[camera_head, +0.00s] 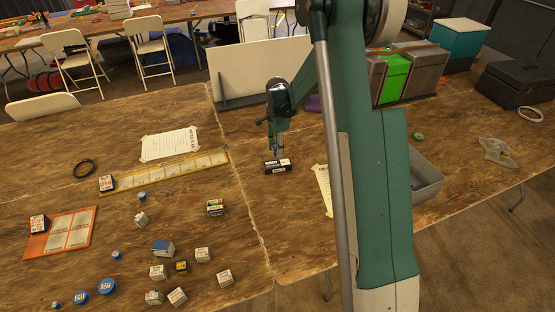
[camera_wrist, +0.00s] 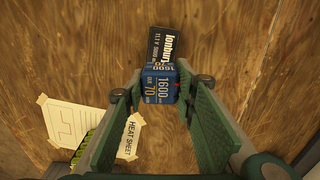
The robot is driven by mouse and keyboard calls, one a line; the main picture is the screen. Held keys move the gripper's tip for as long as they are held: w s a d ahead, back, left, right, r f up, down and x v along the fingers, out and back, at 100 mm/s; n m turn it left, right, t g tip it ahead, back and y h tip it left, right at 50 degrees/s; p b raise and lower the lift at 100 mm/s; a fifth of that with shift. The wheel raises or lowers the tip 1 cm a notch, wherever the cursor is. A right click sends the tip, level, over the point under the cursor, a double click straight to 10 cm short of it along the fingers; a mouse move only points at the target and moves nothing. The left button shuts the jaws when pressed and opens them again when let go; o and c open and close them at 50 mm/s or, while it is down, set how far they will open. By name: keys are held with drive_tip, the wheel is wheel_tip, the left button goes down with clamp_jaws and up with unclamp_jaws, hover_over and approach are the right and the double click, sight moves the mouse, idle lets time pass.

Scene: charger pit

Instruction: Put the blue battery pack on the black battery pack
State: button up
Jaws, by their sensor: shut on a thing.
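The blue battery pack (camera_wrist: 160,88), marked 1600 and 70, is between the two fingers of my gripper (camera_wrist: 162,82) in the wrist view. My gripper is shut on it. The black battery pack (camera_wrist: 178,46) lies flat on the wooden table beyond the blue pack, and the blue pack covers its near edge in this view. In the head view the black pack (camera_head: 278,166) lies right below my gripper (camera_head: 277,150). The blue pack is barely visible there, and I cannot tell whether the two packs touch.
A heat sheet (camera_wrist: 95,130) lies at the lower left in the wrist view. In the head view, several small boxes and blue rolls stand at the front left. A grey bin (camera_head: 428,178) stands at right. A white panel (camera_head: 262,72) stands behind the gripper.

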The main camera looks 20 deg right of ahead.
sight(278, 163)
drive_tip(key=shift+f, duration=1.1)
drive_tip(key=shift+f, duration=1.9)
drive_tip(key=shift+f+b, duration=0.2)
drive_tip(key=shift+b, duration=0.25)
drive_tip(key=o, duration=1)
drive_tip(key=shift+r, duration=0.2)
wheel_tip(278, 163, up, 12)
drive_tip(key=shift+r+p, duration=0.1)
drive_tip(key=shift+p, duration=0.65)
